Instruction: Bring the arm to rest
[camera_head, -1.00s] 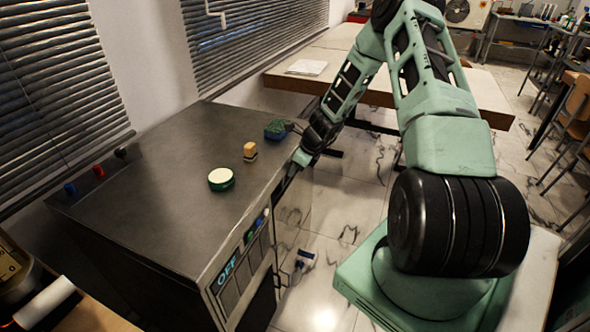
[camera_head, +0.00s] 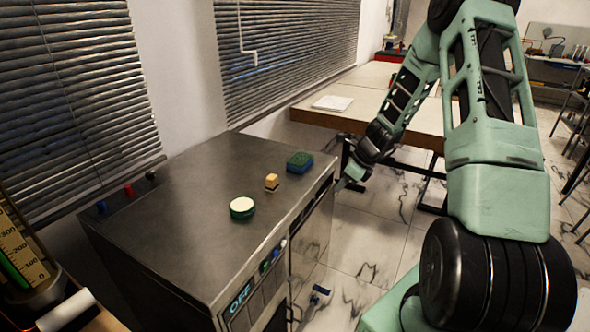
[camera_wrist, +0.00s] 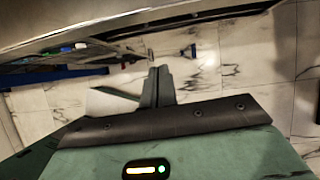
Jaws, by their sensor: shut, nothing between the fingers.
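My arm is green and black and reaches from the lower right up and over, then down toward the right edge of the dark metal cabinet (camera_head: 170,220). My gripper (camera_wrist: 160,70) shows in the wrist view with its two grey fingers together and nothing between them. In the head view the wrist end hangs beside the cabinet's far right corner, and the fingertips are hard to make out there. The wrist view shows the cabinet's front edge (camera_wrist: 110,25) running across the top, with marble floor beyond and below the fingers.
On the cabinet top stand a green round tin with a pale top (camera_head: 242,207), a small yellow block (camera_head: 271,181) and a green-blue sponge (camera_head: 300,161). A long table (camera_head: 375,115) with a white paper (camera_head: 332,103) stands behind. A gauge (camera_head: 22,250) is at left. Marble floor lies right of the cabinet.

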